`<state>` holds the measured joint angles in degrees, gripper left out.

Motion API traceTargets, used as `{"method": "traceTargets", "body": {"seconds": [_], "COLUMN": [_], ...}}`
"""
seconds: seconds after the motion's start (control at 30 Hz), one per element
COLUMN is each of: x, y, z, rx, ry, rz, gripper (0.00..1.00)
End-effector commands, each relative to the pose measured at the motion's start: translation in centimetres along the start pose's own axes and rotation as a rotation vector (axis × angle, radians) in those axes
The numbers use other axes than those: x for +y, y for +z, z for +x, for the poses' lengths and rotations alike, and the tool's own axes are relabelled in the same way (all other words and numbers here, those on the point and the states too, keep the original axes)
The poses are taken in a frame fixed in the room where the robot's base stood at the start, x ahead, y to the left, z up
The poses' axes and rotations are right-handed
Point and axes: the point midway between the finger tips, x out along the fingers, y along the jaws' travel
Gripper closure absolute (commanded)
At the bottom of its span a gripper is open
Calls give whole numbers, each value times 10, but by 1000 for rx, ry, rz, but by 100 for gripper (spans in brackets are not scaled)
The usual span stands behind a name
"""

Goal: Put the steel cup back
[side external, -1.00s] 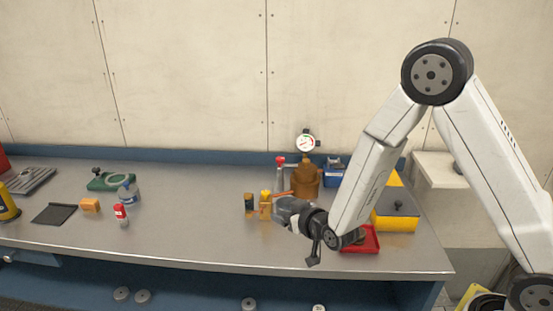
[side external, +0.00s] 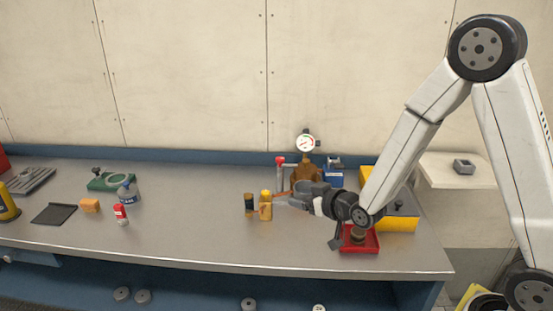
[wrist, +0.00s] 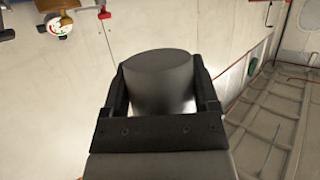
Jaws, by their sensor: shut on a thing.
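My gripper (side external: 290,201) is raised above the bench, in front of the brown vessel with the gauge. In the wrist view my gripper (wrist: 160,78) is shut on a plain dark grey cylinder, which I take for the steel cup (wrist: 163,88). A finger presses on each side of it. The cup's far side is hidden. In the side view I cannot clearly make out the cup at the fingers.
The brown vessel (side external: 305,172) with a dial gauge (side external: 306,143) stands behind my gripper. An orange container (side external: 265,211) and dark can (side external: 248,204) stand left. A red tray (side external: 372,247) holds a dark round object. The bench's front middle is clear.

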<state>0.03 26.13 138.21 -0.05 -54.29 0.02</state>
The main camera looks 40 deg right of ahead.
Motion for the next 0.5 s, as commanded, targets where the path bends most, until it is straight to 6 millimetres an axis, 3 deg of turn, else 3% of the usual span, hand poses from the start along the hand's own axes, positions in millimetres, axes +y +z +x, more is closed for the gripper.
{"method": "traceTargets", "body": {"seconds": [0.2,0.5], "x": [0,0], "y": [-2,-2], "z": [-19,-21], "rx": [1,1], "ry": [0,0], "rz": [0,0], "gripper": [91,91]}}
